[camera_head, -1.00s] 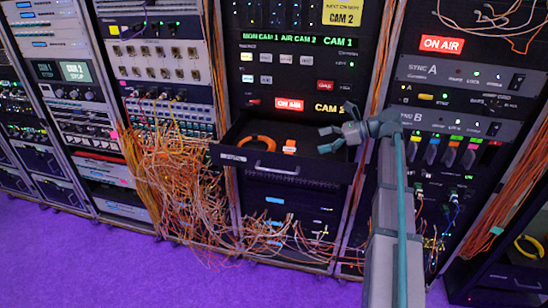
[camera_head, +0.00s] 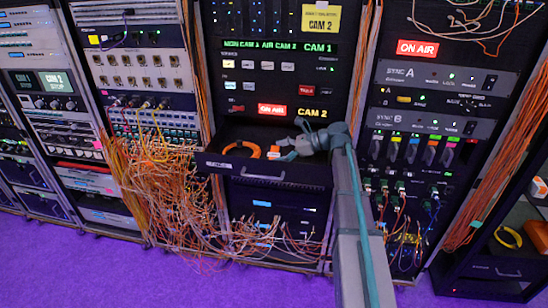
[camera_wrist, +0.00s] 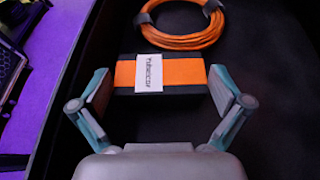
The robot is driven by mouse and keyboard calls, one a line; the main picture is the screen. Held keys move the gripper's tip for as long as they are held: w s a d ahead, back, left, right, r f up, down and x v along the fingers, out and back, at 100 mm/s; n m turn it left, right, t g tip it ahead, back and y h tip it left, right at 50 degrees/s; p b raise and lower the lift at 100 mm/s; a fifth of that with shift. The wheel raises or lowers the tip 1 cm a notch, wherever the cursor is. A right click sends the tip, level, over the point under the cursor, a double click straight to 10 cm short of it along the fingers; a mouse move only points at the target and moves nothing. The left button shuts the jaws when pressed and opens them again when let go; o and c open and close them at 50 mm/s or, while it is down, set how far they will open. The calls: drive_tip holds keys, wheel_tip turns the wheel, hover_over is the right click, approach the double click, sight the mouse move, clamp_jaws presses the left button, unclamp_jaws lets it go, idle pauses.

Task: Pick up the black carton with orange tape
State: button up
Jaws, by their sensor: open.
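The black carton with orange tape (camera_wrist: 185,73) lies in the wrist view, with a white label on its tape. It sits in an open black drawer (camera_head: 312,178) and shows small in the head view (camera_head: 274,151). My gripper (camera_wrist: 160,90) is open, with one finger on the left of the carton and one on the right. Gaps show between the fingers and the carton sides. In the head view my gripper (camera_head: 283,147) is just right of the carton, partly covering it.
A coiled orange cable (camera_wrist: 180,25) lies just beyond the carton in the drawer. Equipment racks stand on both sides. Tangled orange cables (camera_head: 165,190) hang left of the drawer. A yellow coil (camera_head: 508,237) is on a shelf at far right.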

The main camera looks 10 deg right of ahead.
drive_tip(key=shift+x, duration=0.8)
drive_tip(key=c, duration=0.9)
